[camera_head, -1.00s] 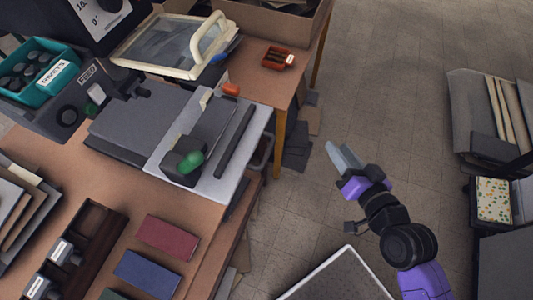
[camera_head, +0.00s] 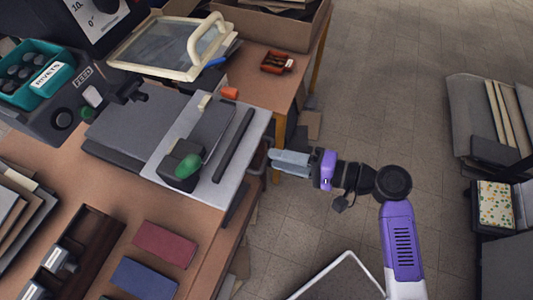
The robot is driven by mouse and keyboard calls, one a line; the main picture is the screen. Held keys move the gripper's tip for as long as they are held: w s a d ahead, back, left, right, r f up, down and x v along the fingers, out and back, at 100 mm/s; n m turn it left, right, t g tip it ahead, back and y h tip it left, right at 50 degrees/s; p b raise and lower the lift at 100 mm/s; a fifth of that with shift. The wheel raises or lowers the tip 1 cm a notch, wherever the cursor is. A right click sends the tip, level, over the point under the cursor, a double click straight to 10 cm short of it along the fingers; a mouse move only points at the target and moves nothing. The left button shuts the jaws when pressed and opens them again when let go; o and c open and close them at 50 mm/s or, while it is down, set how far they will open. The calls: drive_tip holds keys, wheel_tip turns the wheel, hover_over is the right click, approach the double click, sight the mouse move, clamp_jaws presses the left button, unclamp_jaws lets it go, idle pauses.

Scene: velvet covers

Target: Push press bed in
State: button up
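The press bed (camera_head: 222,172) is a light grey plate on the wooden bench, sticking out to the right from the dark grey base of the press (camera_head: 119,133). A dark block with a green knob (camera_head: 184,167), a dark flat piece (camera_head: 212,128) and a dark bar (camera_head: 234,145) sit on it. My gripper (camera_head: 275,161) is just right of the bed's outer edge and points left at it. A small gap seems to lie between them, though contact is hard to judge. The fingers look close together, but whether they are shut is unclear.
A teal bin of rivets (camera_head: 35,75) is at far left. Red (camera_head: 164,244) and blue (camera_head: 145,279) covers lie in front. Open floor lies right of the bench.

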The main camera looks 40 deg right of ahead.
drive_tip(key=shift+x, duration=2.05)
clamp_jaws()
drive_tip(key=shift+f, duration=0.15)
